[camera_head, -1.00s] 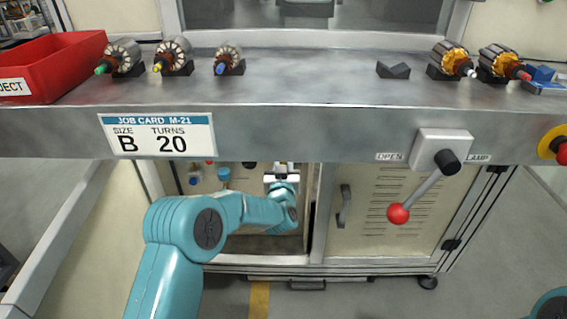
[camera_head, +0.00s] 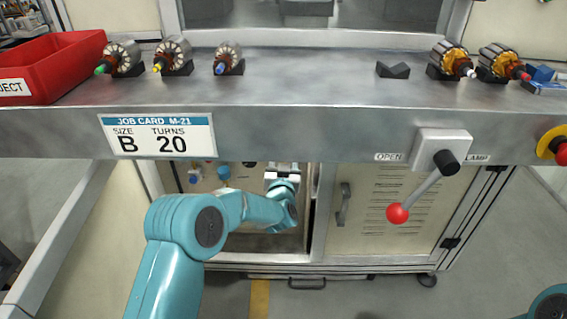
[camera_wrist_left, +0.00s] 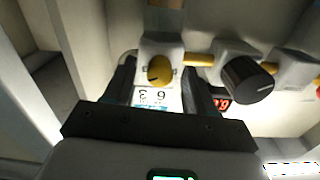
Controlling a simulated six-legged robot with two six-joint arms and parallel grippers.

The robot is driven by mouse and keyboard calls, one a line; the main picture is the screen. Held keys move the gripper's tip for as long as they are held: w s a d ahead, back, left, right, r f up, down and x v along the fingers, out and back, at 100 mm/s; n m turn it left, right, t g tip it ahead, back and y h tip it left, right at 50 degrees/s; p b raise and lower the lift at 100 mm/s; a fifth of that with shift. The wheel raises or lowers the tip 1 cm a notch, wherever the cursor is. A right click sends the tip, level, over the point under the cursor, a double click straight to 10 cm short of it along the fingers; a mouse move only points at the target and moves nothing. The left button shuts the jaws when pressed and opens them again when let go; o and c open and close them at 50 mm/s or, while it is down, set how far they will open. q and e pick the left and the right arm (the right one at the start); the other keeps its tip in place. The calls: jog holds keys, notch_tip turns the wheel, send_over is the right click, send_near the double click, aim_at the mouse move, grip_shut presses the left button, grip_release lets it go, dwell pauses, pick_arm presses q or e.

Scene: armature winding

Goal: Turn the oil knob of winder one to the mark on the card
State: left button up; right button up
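In the left wrist view a yellow knob (camera_wrist_left: 160,70) with a dark pointer line sits on a pale block. Just below it is a small white card (camera_wrist_left: 150,97) with upside-down digits, partly hidden by my gripper. My left gripper (camera_wrist_left: 160,82) is open, its two dark fingers on either side of the knob with gaps visible. In the head view this gripper (camera_head: 282,178) reaches into the open cabinet under the bench, where the knob is hidden. A job card (camera_head: 158,135) on the bench front reads size B, turns 20. My right gripper is out of view.
A black knob (camera_wrist_left: 247,80) and a red display (camera_wrist_left: 220,103) lie right of the yellow knob. Armatures and a red bin (camera_head: 50,68) stand on the bench.

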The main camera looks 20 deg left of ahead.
pick_arm(q)
jog(key=shift+s, duration=0.1)
jog(key=p+v, duration=0.2)
jog(key=v, duration=1.4)
jog(key=shift+s+d, duration=0.1)
